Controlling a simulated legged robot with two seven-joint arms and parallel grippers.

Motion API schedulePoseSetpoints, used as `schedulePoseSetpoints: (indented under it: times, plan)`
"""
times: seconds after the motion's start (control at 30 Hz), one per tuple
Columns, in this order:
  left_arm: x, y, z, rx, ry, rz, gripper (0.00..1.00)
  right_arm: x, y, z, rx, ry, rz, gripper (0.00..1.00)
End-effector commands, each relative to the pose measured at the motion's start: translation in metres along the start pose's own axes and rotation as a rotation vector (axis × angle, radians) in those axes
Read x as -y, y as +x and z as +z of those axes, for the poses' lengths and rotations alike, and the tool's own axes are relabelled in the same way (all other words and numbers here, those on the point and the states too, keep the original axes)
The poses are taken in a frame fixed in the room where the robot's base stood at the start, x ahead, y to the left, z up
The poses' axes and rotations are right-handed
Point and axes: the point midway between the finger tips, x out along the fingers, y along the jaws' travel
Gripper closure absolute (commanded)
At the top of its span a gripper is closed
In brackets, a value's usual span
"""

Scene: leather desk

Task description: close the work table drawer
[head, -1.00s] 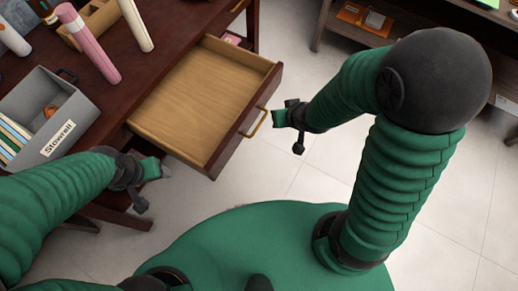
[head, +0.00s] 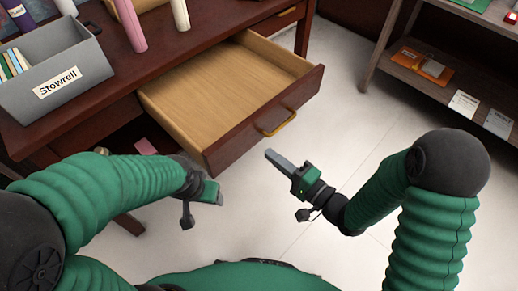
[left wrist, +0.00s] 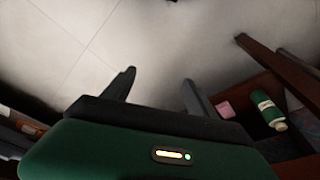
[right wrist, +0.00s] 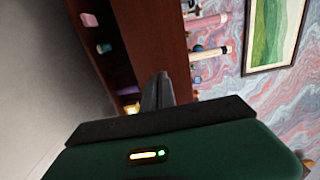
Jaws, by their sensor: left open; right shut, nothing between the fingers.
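The work table (head: 115,62) is dark reddish wood. Its drawer (head: 225,90) is pulled well out and looks empty, with a pale wooden inside. The drawer's dark front carries a brass handle (head: 275,124). My right gripper (head: 272,156) is shut and empty, just in front of the drawer face and below the handle, apart from it in the picture. Its closed fingers also show in the right wrist view (right wrist: 158,90). My left gripper (head: 218,196) is open and empty, near the drawer's front left corner. Its spread fingers show in the left wrist view (left wrist: 157,92).
A grey "Stowrell" bin (head: 55,75) with files stands on the table's left, beside a pink cylinder (head: 133,25) and other items. A low shelf (head: 440,65) with papers stands at the right. The pale floor (head: 345,115) between them is clear.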

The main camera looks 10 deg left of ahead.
Motion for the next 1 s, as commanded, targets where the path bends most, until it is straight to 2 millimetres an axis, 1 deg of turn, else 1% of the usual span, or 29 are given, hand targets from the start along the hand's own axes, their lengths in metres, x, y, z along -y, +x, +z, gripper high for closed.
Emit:
schedulePoseSetpoints:
  times: [0.03, 0.1, 0.2, 0.3, 0.43, 0.83, 1.0]
  plan:
    - [0.0, 0.006, 0.001, 0.0, 0.0, 0.0, 0.34, -0.002, 0.012, 0.001, 0.005, -0.006, -0.003, 1.0]
    - [0.0, 0.01, 0.002, 0.0, 0.0, 0.0, 0.34, -0.002, 0.026, 0.002, 0.004, -0.005, -0.003, 1.0]
    - [0.0, 0.017, 0.004, 0.0, 0.0, 0.0, 0.34, -0.002, 0.043, 0.001, 0.003, -0.005, -0.002, 1.0]
    - [0.0, 0.02, 0.005, 0.0, 0.0, 0.0, 0.34, -0.001, 0.054, 0.001, 0.001, -0.004, -0.001, 1.0]
    - [0.0, 0.021, 0.005, 0.0, 0.0, 0.0, 0.34, 0.0, 0.06, 0.001, 0.0, -0.003, 0.0, 1.0]
    - [0.0, 0.019, 0.004, 0.0, 0.0, 0.0, 0.34, 0.001, 0.063, 0.0, 0.0, -0.003, 0.001, 1.0]
    - [0.0, 0.015, 0.004, 0.0, 0.0, 0.0, 0.34, 0.001, 0.076, 0.0, 0.0, -0.002, 0.001, 1.0]
